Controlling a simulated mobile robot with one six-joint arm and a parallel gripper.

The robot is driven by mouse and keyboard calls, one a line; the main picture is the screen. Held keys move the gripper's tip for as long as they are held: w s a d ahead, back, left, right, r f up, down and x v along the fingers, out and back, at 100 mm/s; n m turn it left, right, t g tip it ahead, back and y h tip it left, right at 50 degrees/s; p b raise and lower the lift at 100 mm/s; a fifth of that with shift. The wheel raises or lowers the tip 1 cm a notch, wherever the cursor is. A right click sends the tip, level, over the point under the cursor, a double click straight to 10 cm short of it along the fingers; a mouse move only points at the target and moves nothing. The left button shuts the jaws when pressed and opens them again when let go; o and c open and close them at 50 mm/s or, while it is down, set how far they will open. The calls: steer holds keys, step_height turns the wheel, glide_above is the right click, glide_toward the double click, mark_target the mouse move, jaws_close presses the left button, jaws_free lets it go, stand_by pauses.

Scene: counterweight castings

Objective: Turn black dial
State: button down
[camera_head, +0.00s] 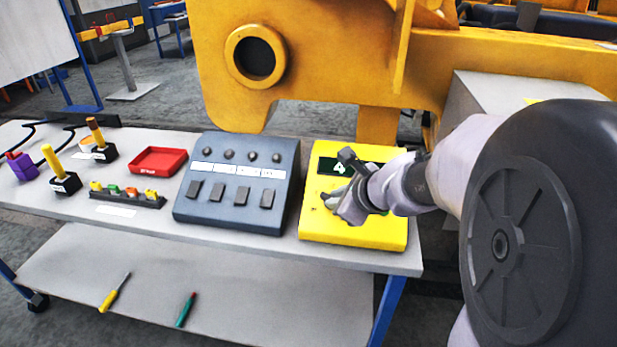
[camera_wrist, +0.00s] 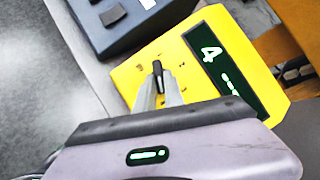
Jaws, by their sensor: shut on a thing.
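The yellow box (camera_head: 353,230) stands at the right end of the table, with a dark display (camera_wrist: 222,62) that reads 4. The black dial (camera_wrist: 158,74) shows in the wrist view on the box's yellow face, between the tips of my gripper (camera_wrist: 158,88). My gripper (camera_head: 332,203) is shut on the dial. In the head view, my gripper and wrist cover the dial and part of the box's face.
A dark blue-grey panel (camera_head: 240,217) with several switches and knobs stands just left of the yellow box. A red tray (camera_head: 158,161), joysticks (camera_head: 61,180) and a small row of coloured buttons (camera_head: 128,197) are further left. A large yellow casting (camera_head: 215,60) rises behind the table.

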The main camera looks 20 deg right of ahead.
steer(key=shift+a+m+h, duration=0.1)
steer(key=shift+m+h, duration=0.2)
steer(key=shift+m, duration=0.3)
steer(key=shift+m+t, duration=0.3)
steer(key=c, duration=1.4)
jaws_free()
steer(key=shift+c, duration=0.2)
